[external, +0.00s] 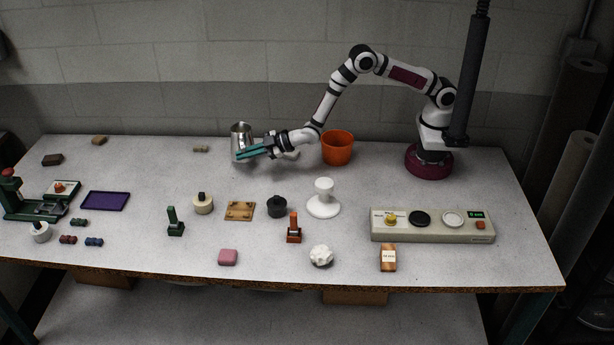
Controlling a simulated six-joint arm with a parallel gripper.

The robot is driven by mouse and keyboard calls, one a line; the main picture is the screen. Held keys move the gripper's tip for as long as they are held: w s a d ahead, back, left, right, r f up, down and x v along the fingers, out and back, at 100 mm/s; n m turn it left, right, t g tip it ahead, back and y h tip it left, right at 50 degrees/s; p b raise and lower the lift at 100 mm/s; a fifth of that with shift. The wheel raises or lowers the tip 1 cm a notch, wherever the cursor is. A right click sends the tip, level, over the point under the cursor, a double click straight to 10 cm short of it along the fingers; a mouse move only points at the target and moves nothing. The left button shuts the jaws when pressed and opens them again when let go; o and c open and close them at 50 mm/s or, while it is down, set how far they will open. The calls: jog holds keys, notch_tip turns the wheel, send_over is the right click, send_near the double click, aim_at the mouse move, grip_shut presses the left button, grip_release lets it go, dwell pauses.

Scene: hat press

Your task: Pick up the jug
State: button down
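The jug (239,134) is a shiny metal vessel standing upright at the back of the table, left of the middle. My gripper (240,155), with teal fingers, reaches in from the right and lies low in front of the jug, overlapping its lower part in the external view. The fingers hide the jug's lower front. I cannot tell whether they touch it, or how far apart they are.
An orange bucket (338,148) stands right of my gripper. A white stand (323,198), a cream button panel (433,225), a purple tray (106,201) and a green press (30,203) occupy the table. Clear surface lies left of the jug.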

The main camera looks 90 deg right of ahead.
jog(key=s+d+r, duration=0.3)
jog(key=d+r, duration=0.3)
jog(key=d, duration=0.3)
jog(key=shift+s+d, duration=0.15)
jog(key=shift+d, duration=0.1)
dwell(2.4)
